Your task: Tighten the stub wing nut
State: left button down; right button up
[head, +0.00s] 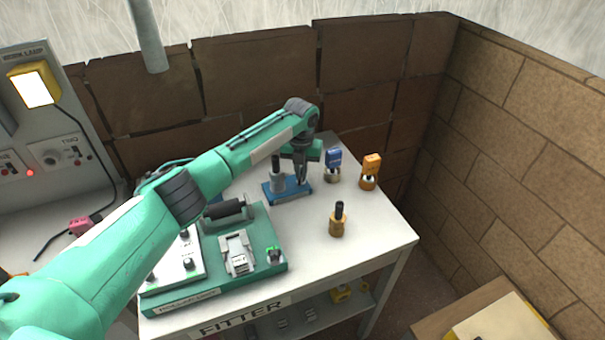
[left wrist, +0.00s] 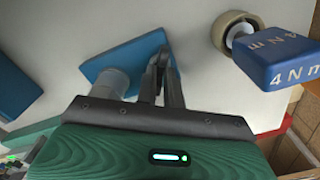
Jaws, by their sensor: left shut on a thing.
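A blue base plate (head: 293,194) lies on the white table and carries a grey cylinder (head: 278,180) with a dark upper part. My left gripper (head: 301,180) points down over the right part of this plate, beside the cylinder. The left wrist view shows its two fingers (left wrist: 159,65) close together above the blue plate (left wrist: 125,58), with the grey cylinder (left wrist: 108,84) next to them. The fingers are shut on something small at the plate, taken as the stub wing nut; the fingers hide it. My right gripper is not in view.
A blue-headed tool (head: 333,160), marked 4 N m in the wrist view (left wrist: 284,58), stands close right of the gripper. An orange-headed tool (head: 371,166) and a black-handled brass piece (head: 338,221) stand farther right. A green fixture (head: 215,286) fills the front left. The table's front right is clear.

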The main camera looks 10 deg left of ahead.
aim_at(301, 173)
pick_arm(q)
jog(key=shift+f+m+b, duration=0.15)
jog(key=shift+m+b, duration=0.3)
jog(key=shift+m, duration=1.85)
jog(key=c, duration=1.6)
grip_release()
jog(key=shift+r, duration=0.25)
jog(key=shift+r+p, duration=1.4)
jog(key=shift+r, duration=0.5)
